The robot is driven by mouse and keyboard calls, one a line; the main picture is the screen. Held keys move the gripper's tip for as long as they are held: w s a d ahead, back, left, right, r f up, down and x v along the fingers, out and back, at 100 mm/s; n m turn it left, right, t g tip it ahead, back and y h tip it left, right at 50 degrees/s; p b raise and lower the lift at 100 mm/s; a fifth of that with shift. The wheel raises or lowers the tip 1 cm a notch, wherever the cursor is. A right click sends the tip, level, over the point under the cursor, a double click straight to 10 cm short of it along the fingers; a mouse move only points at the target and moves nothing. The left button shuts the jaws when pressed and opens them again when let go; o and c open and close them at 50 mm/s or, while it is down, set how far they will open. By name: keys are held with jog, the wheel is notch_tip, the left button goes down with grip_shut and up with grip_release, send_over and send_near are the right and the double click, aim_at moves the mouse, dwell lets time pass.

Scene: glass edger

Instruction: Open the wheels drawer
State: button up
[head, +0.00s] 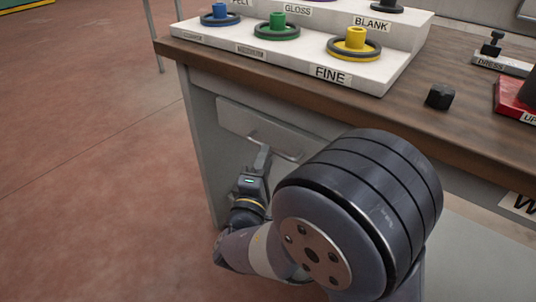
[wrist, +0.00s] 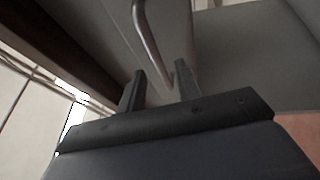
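A grey drawer front (head: 240,122) sits under the bench top on the left, with a bar handle (head: 275,148) along it. It looks closed; its label, if any, is not visible. In the wrist view the metal handle (wrist: 150,35) runs down toward the space between my fingers. My gripper (head: 263,158) is at the handle, its fingers apart. The wrist view shows both fingers (wrist: 160,88) open, with the handle's lower end between or just beyond them; contact cannot be told.
The wooden bench top (head: 420,110) holds a white stepped rack (head: 385,75) with blue, green and yellow wheels. A black knob (head: 440,96) and a red block (head: 515,103) lie to the right. My arm covers the area right of the handle. The floor at left is clear.

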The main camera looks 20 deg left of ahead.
jog(key=shift+w+r, duration=0.25)
jog(key=shift+w, duration=1)
jog(key=shift+c, duration=0.4)
grip_shut()
